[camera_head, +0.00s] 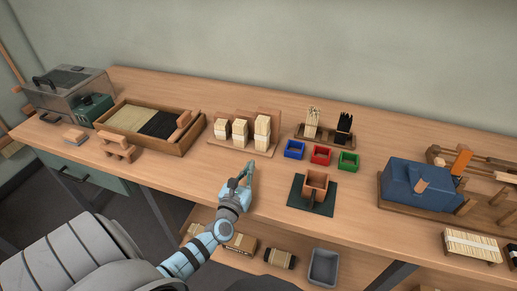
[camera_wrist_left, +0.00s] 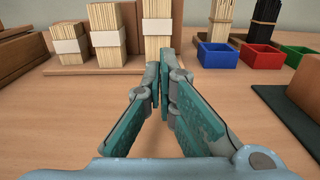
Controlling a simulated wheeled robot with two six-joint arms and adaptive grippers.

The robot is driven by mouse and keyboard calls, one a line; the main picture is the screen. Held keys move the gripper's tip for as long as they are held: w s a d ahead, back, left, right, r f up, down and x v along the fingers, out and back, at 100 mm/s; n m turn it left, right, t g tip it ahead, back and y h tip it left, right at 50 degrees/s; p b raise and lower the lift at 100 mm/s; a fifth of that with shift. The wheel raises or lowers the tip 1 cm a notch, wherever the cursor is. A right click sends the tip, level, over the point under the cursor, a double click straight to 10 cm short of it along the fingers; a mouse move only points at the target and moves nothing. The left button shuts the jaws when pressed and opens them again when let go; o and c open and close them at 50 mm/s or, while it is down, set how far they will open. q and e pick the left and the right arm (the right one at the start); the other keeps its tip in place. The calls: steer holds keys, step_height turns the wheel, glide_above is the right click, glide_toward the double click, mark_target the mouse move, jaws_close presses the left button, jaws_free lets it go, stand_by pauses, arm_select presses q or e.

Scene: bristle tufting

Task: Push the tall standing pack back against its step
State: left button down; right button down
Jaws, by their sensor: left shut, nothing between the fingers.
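The tall standing pack (camera_head: 262,131) is pale bristle with a white band. It stands upright at the right end of a stepped wooden stand (camera_head: 267,153). In the left wrist view the pack (camera_wrist_left: 157,20) rises straight behind my fingertips, which hide its foot. Two shorter banded packs (camera_head: 239,132) (camera_head: 221,128) stand to its left. Whether a gap lies between the tall pack and its step is too small to tell. My left gripper (camera_head: 249,168) is shut and empty, in front of the stand and apart from the pack. It fills the lower left wrist view (camera_wrist_left: 166,62). My right gripper is out of view.
Blue (camera_head: 294,149), red (camera_head: 321,155) and green (camera_head: 348,161) bins sit right of the stand. A holder with pale and black bristles (camera_head: 343,128) is behind them. A brown block on a dark mat (camera_head: 297,204) stands at front right. A bristle tray (camera_head: 190,143) lies left.

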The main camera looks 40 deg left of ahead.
mark_target(262, 143)
arm_select(q)
steer(key=x, duration=0.3)
steer(key=b+x, duration=0.1)
steer(key=x, duration=0.2)
steer(key=b+x, duration=0.1)
steer(key=x, duration=0.2)
steer(key=shift+f, duration=0.3)
steer(key=shift+w+a+r, duration=0.1)
steer(key=shift+w+r, duration=0.05)
steer(key=shift+w, duration=0.35)
steer(key=shift+b+x, duration=0.9)
steer(key=shift+b, duration=0.1)
steer(key=shift+r, duration=0.15)
steer(key=shift+s, duration=0.1)
